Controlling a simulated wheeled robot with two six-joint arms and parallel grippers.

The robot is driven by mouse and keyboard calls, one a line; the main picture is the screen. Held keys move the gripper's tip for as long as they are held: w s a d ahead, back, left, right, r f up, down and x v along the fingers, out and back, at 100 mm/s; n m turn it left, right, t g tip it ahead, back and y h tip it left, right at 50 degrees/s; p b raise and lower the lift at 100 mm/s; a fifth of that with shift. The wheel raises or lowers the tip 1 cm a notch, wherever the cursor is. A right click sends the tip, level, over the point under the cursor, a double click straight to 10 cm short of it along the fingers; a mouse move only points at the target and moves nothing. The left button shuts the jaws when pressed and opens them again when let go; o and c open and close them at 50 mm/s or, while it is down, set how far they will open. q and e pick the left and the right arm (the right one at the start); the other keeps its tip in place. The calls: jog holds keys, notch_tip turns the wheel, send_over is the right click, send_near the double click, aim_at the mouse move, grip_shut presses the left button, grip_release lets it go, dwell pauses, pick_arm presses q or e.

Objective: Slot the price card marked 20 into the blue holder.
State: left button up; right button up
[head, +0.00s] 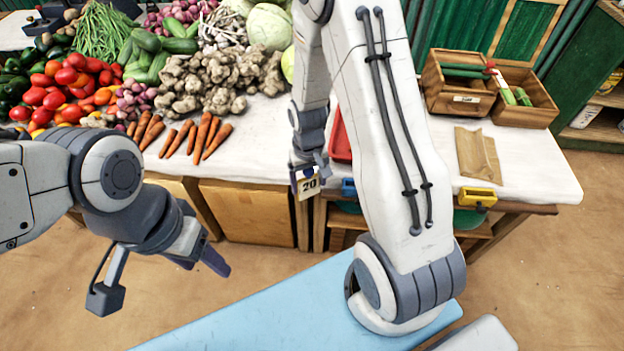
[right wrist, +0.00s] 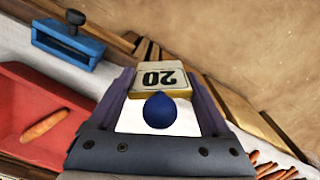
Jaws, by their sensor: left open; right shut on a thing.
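The price card marked 20 (head: 308,186) is held in my right gripper (head: 309,168), in front of the stall's front edge. In the right wrist view the card (right wrist: 160,78) sits between the fingertips, its number upside down in the picture. A dark blue rounded piece (right wrist: 159,110) shows between the fingers. The blue holder (head: 349,188) is on the table's front edge, just right of the card and partly hidden by my right arm. The holder (right wrist: 68,38) also shows upper left in the right wrist view, apart from the card. My left gripper (head: 214,258) is open and empty, in front of the stall.
A yellow holder (head: 478,197) is farther right on the front edge. A red tray (head: 340,140) with a carrot (right wrist: 42,123) lies behind the blue holder. Carrots (head: 205,134) and other vegetables cover the table's left. Wooden boxes (head: 458,92) and a brown paper bag (head: 478,153) are at right.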

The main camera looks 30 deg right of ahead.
jog(key=s+d+r+m+p, duration=0.1)
jog(key=d+r+m, duration=0.15)
jog(key=d, duration=0.35)
jog(key=s+d+r+m+p, duration=0.1)
jog(key=d+m, duration=0.2)
jog(key=d, duration=0.3)
jog(key=shift+m, duration=0.65)
jog(key=f+b, duration=0.1)
jog(key=d+f+b, duration=0.1)
jog(key=f+b, duration=0.1)
jog(key=s+d+f+b, duration=0.1)
jog(key=f, duration=0.1)
jog(key=shift+d+f, duration=0.25)
jog(key=shift+r, duration=0.1)
jog(key=o, duration=1.1)
jog(key=shift+o, duration=0.2)
notch_tip(320, 180, up, 7)
jog(key=p, duration=0.6)
